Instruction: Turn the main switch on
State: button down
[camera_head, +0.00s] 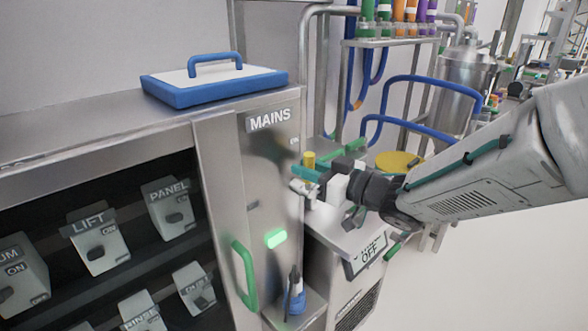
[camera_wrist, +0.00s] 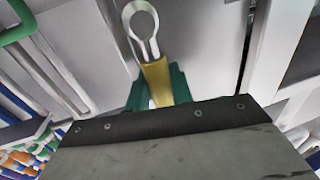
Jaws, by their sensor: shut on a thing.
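The tall steel MAINS panel (camera_head: 262,185) stands at the middle of the head view, with a small ON mark near its upper right edge. My gripper (camera_head: 322,174) is to the right of this panel, its green fingers closed. In the wrist view the green fingers (camera_wrist: 158,90) are shut around a yellow handle (camera_wrist: 156,82) that ends in a metal ring (camera_wrist: 141,20). The yellow handle top (camera_head: 309,160) also shows in the head view. It looks like the main switch lever; where it joins the panel cannot be told.
A green light (camera_head: 276,239) glows on the panel beside a green door handle (camera_head: 244,275). A tray with a blue rim (camera_head: 215,92) lies on the cabinet. An OFF sign (camera_head: 369,251) is below my gripper. Blue rails (camera_head: 405,120) and tubes stand behind. Labelled switches fill the shelves at left.

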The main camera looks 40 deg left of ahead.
dwell(0.3)
jog(key=c, duration=1.3)
grip_release()
jog(key=shift+w, duration=0.1)
jog(key=shift+o, duration=0.2)
jog(key=w+d, duration=0.1)
jog(key=d, duration=0.6)
jog(key=shift+d, duration=0.4)
